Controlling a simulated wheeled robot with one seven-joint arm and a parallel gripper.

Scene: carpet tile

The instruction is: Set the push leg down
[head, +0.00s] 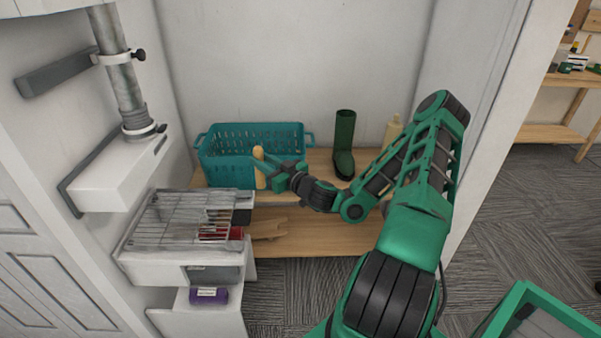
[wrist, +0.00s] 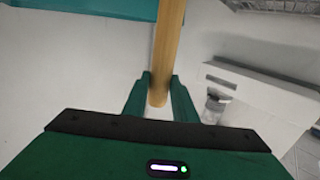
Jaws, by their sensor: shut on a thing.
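The push leg, a pale wooden rod (head: 259,168), is upright in my gripper (head: 264,172), in front of the teal basket (head: 228,172) in the head view. In the wrist view the rod (wrist: 169,45) runs from the top edge down between the two green fingers of my gripper (wrist: 160,95). The fingers are shut on it near its end. The rod appears close to the front edge of the upper wooden shelf (head: 318,188). I cannot tell whether its lower end touches anything.
A green boot (head: 344,142) and a cream bottle (head: 392,131) stand on the upper shelf to the right. A wire rack on a white unit (head: 180,222) is at the left, with a purple object (head: 208,295) below. Part of the shelf between basket and boot is clear.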

